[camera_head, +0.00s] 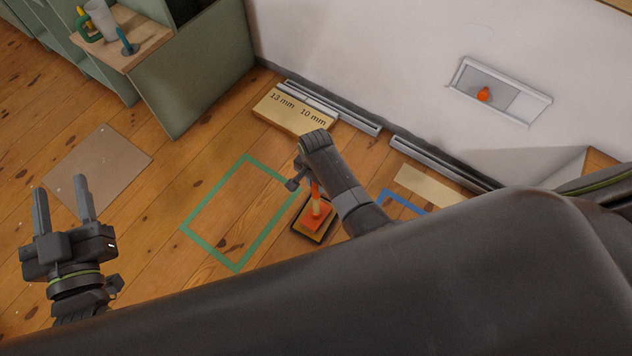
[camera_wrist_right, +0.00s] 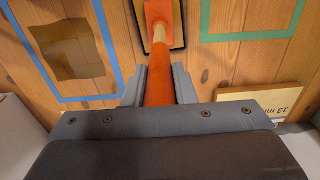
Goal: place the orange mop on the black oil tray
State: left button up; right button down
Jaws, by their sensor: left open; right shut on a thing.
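The orange mop (camera_head: 317,208) stands roughly upright, with its orange head over the black oil tray (camera_head: 299,231). The tray has a dark rim and an amber inside. I cannot tell whether the mop head touches the tray. My right gripper (camera_wrist_right: 160,82) is shut on the mop's orange handle (camera_wrist_right: 160,91), with a finger on each side; my arm hides much of the handle in the head view. The wrist view also shows the mop head above part of the tray's dark rim (camera_wrist_right: 183,35). My left gripper (camera_head: 62,188) is open and empty, far left of the tray.
A green tape outline (camera_head: 209,252) on the floor lies left of the tray, a blue one (camera_head: 400,204) right. A cardboard sheet (camera_head: 97,166) lies near my left gripper. A labelled box (camera_head: 291,112) and metal rails (camera_head: 340,116) line the wall; a green cabinet (camera_head: 200,80) stands behind.

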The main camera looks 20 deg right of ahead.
jog(key=c, duration=1.2)
grip_release()
jog(key=shift+f, duration=0.1)
pick_arm(q)
jog(key=shift+r, duration=0.3)
